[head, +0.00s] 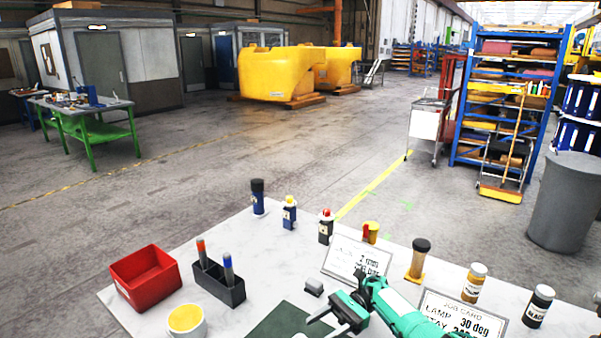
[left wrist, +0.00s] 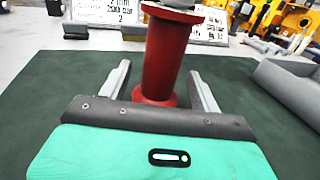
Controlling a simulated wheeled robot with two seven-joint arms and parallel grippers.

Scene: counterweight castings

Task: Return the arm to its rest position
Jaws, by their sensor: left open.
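My left gripper (left wrist: 160,85) shows in the left wrist view with its two grey fingers wide apart. A red spool-shaped casting (left wrist: 166,55) stands upright on the dark green mat (left wrist: 60,90), between the fingers as seen from there. I cannot tell whether it touches a finger. The left arm is outside the head view. In the head view a teal arm comes in from the lower right. Its gripper, my right one (head: 318,328), has its fingers apart and pointing lower left over the mat (head: 283,322). I see nothing held in it.
The white table (head: 245,238) holds a red bin (head: 145,278), a black marker holder (head: 218,284), a white cup (head: 187,322), a small grey block (head: 314,287), two printed cards (head: 357,259) (head: 460,318) and several bottles (head: 473,284).

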